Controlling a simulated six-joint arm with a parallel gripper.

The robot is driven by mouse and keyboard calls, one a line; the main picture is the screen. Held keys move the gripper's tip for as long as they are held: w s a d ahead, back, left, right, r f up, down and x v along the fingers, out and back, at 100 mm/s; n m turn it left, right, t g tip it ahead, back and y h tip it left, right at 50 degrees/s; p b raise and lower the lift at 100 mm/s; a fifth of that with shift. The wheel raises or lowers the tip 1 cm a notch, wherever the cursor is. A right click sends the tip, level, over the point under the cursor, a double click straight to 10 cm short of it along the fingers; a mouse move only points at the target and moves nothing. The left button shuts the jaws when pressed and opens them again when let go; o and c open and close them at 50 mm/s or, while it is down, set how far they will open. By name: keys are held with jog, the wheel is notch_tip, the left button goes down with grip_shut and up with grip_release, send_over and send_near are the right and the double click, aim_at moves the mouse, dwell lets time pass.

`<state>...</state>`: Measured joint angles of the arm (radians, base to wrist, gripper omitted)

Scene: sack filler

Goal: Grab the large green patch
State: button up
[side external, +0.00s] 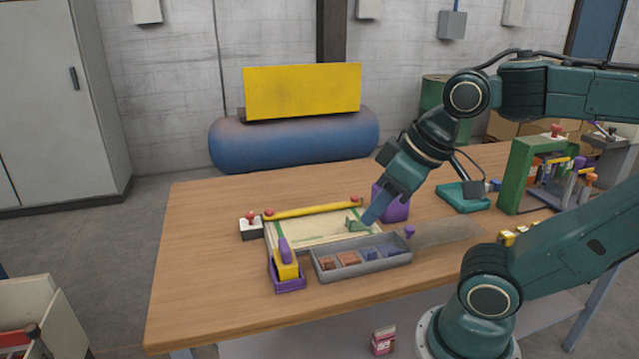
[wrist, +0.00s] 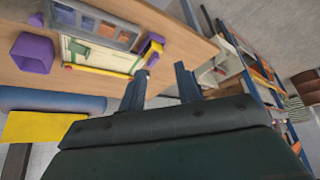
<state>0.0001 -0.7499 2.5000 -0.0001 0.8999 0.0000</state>
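A green patch (side external: 355,224) shows at the right end of the pale sack board (side external: 318,230), beside the grey tray. In the wrist view a green piece (wrist: 78,48) lies on the board, apart from my fingers. My gripper (side external: 371,219) points down just right of the patch in the side view. In the wrist view my gripper (wrist: 160,78) has its two fingers well apart, with nothing seen between them. I cannot tell from the side view whether a finger touches the patch.
The grey tray (side external: 362,270) holds reddish-brown and blue patches in its compartments. A purple container (side external: 397,207) stands close behind my gripper. A yellow bar (side external: 313,209) with red ends crosses the board's back. A yellow and purple tool (side external: 286,268) stands at the front left. The table's left side is clear.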

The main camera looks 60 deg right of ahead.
jog(key=m+g, duration=0.6)
jog(key=m, duration=0.5)
send_over(349, 219)
notch_tip(349, 219, down, 9)
jog(key=shift+r, duration=0.2)
jog(key=shift+a+f, duration=0.1)
jog(key=shift+f, duration=4.2)
